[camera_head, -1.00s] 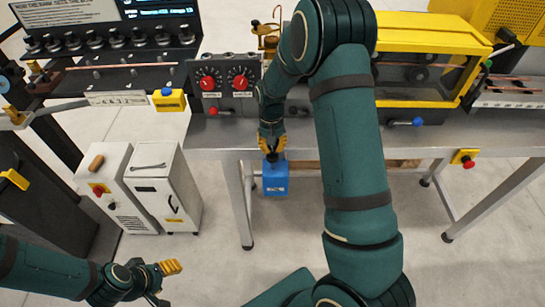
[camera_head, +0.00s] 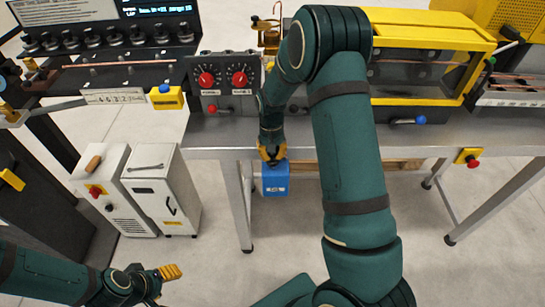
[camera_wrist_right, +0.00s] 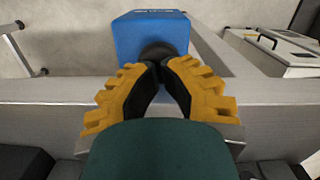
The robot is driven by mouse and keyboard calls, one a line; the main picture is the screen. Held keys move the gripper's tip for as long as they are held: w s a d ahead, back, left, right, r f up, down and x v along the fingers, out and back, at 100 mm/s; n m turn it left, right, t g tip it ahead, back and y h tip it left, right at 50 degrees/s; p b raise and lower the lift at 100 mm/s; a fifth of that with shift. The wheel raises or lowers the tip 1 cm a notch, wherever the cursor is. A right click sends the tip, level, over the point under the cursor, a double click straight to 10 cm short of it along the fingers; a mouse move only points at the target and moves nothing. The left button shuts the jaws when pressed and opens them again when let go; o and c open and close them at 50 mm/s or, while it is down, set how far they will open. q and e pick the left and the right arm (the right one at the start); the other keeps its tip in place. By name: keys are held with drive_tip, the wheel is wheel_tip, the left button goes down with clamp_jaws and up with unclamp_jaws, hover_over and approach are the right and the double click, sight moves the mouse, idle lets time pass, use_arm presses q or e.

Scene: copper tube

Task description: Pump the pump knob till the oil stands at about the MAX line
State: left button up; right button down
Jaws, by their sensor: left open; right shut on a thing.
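The blue pump box (camera_head: 276,180) hangs at the front edge of the metal bench, and it also shows in the right wrist view (camera_wrist_right: 150,32). Its black pump knob (camera_wrist_right: 158,52) is on the box's top. My right gripper (camera_head: 272,156) is shut on the knob, with its yellow-backed fingers (camera_wrist_right: 158,70) around it. The knob is mostly hidden by the fingers. My left gripper (camera_head: 160,280) is open and empty at the lower left, away from the pump. I cannot make out an oil level or a MAX line in these views.
The metal bench (camera_head: 400,138) carries a panel with two red dials (camera_head: 222,78) and a yellow-framed machine (camera_head: 425,55). White cabinets (camera_head: 160,190) stand on the floor at left. My right arm hides part of the bench. Floor below the bench is mostly clear.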

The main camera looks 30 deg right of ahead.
drive_tip(key=shift+w+d+r, duration=0.25)
drive_tip(key=shift+w, duration=0.3)
drive_tip(key=shift+w+d+r, duration=0.2)
drive_tip(key=shift+w, duration=0.35)
drive_tip(key=shift+w+d, duration=0.2)
drive_tip(key=shift+w, duration=0.15)
drive_tip(key=shift+r, duration=0.2)
wheel_tip(320, 180, up, 12)
drive_tip(key=w, duration=0.1)
drive_tip(key=shift+d, duration=0.2)
idle(0.8)
